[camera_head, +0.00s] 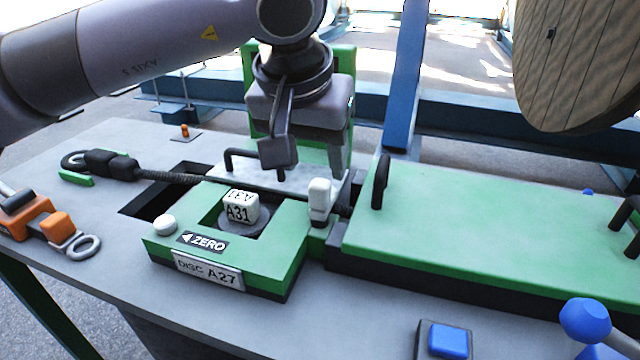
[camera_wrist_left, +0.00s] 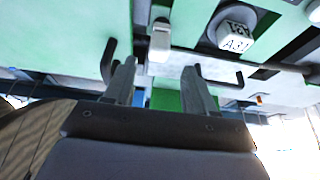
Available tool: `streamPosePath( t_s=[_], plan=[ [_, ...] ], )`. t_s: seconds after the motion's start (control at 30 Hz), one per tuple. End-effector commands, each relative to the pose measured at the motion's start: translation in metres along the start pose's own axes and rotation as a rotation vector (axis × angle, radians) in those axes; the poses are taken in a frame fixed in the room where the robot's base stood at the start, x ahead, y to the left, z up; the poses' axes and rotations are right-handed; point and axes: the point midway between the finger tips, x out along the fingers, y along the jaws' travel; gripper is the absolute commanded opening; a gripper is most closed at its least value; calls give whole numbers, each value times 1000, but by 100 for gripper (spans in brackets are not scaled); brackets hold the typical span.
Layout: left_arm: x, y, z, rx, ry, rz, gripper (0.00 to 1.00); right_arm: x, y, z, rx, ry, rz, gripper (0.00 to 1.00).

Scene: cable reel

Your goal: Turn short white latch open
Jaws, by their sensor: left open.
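The short white latch (camera_head: 319,200) stands upright at the right side of the green disc block, next to the green lid. In the left wrist view the latch (camera_wrist_left: 160,40) lies just beyond the fingertips, roughly between their lines. My left gripper (camera_head: 302,152) hangs above the pale metal plate behind the latch. Its two fingers (camera_wrist_left: 160,72) are spread with nothing between them, and they look apart from the latch. One finger is partly hidden in the head view. My right gripper is in neither view.
A white block marked A31 (camera_head: 240,207) sits in the green disc block (camera_head: 275,262). A black handle (camera_head: 380,182) rises from the green lid (camera_head: 480,220) right of the latch. A black cable (camera_head: 185,179) runs behind. A blue button (camera_head: 447,340) is at the front.

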Motion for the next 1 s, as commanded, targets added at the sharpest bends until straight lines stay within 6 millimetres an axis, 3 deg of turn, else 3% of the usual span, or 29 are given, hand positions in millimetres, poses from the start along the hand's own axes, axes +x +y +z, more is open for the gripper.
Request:
streamPosePath(
  t_s=[0.33, 0.73, 0.77, 0.9, 1.0],
  plan=[
    [53, 1, 1, -3, -4, 5, 55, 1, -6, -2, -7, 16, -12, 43],
    [64, 1, 1, -3, -3, 5, 55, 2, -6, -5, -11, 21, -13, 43],
    [64, 1, 1, -3, -3, 5, 52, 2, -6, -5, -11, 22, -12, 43],
    [63, 1, 1, -3, -3, 6, 6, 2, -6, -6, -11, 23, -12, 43],
    [63, 1, 1, -3, -3, 5, 4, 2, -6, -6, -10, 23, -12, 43]
  ],
)
